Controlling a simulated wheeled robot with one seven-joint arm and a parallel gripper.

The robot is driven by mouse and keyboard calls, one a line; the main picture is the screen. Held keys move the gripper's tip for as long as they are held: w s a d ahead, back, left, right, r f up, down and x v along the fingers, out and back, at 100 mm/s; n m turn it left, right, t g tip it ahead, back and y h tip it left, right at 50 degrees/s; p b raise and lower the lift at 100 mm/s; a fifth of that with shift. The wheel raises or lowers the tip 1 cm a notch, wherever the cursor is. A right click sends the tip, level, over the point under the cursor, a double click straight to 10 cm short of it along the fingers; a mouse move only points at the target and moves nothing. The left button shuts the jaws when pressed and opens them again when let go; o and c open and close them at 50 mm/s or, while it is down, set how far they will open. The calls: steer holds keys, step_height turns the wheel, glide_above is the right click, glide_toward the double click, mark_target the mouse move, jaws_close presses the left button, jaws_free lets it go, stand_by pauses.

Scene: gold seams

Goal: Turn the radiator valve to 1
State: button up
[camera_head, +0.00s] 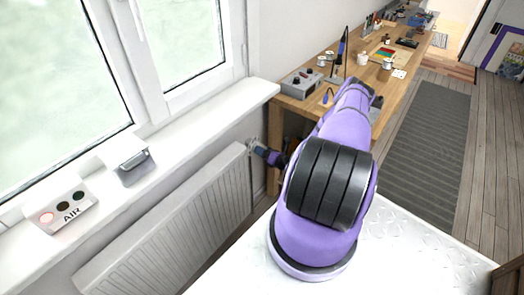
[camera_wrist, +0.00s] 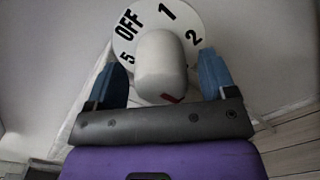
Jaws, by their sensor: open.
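The radiator valve shows in the wrist view as a rounded white knob (camera_wrist: 161,58) in front of a round white dial (camera_wrist: 146,14). OFF, 1, 2 and 5 are readable on the dial; its lower part is hidden. A red mark (camera_wrist: 172,99) shows low on the knob, right of its middle; I cannot tell which number it lines up with. My gripper (camera_wrist: 164,68) is open, with one blue finger on each side of the knob. I cannot tell whether the fingers touch it. In the head view my gripper (camera_head: 259,151) is at the radiator's far end.
The white radiator (camera_head: 170,220) runs under the windowsill (camera_head: 190,125). On the sill are an AIR box (camera_head: 66,212) with a lit red lamp and a small grey-white device (camera_head: 131,163). A wooden workbench (camera_head: 325,95) with tools stands just beyond my gripper. A grey rug (camera_head: 425,140) lies at right.

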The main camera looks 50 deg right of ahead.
steer(key=shift+w, duration=0.5)
steer(key=c, duration=0.9)
